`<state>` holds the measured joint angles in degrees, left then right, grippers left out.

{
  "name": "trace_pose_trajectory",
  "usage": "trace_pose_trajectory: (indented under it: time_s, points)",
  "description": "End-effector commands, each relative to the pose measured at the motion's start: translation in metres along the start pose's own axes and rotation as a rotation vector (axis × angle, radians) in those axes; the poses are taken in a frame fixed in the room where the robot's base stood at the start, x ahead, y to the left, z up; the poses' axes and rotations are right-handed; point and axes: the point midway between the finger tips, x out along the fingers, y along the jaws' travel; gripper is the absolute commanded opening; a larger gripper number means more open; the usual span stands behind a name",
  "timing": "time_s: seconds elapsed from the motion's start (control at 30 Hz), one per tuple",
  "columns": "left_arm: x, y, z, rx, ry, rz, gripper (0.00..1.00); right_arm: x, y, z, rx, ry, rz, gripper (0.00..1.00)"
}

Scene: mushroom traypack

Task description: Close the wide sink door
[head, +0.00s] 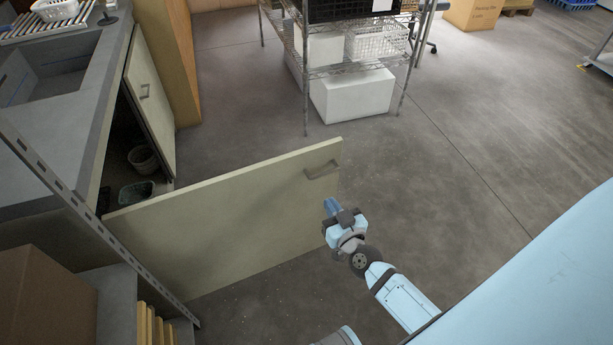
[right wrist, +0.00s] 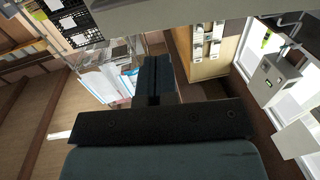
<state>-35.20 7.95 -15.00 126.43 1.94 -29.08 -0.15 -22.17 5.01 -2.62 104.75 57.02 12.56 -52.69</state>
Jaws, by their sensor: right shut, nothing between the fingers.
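The wide sink door (head: 230,215), a pale beige panel, stands swung wide open, its hinge side at the sink cabinet on the left and its free edge toward the middle of the head view. Its grey handle (head: 322,169) is near the upper free corner. My right gripper (head: 331,207) is close to the free edge, below the handle, on the near side. I cannot tell whether it touches the panel. In the right wrist view its fingers (right wrist: 156,80) are together and empty. My left gripper is not in view.
A narrower cabinet door (head: 150,100) stands ajar farther back. Buckets (head: 143,158) sit inside the dark cabinet opening. A metal post (head: 95,225) and brown box (head: 45,295) are at near left. A wire rack (head: 345,70) stands behind. Floor (head: 470,170) right of the door is clear.

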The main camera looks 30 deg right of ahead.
Motion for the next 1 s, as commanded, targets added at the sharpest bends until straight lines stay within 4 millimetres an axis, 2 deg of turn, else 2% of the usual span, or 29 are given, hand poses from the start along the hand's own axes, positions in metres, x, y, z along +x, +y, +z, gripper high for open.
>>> trace_pose_trajectory:
  time_s: [0.17, 0.6, 0.8, 1.0]
  points:
    - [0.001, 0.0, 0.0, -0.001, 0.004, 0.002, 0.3, 0.022, 0.0, -0.001, 0.002, 0.005, 0.004, 0.0]
    - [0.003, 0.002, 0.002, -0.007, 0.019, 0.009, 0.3, 0.111, 0.0, 0.0, 0.003, 0.003, 0.002, 0.0]
    - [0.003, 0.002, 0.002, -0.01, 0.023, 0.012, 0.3, 0.133, 0.0, -0.001, 0.001, 0.002, 0.001, 0.0]
    - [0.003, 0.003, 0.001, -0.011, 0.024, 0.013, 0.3, 0.139, 0.0, -0.001, 0.001, 0.001, 0.001, 0.0]
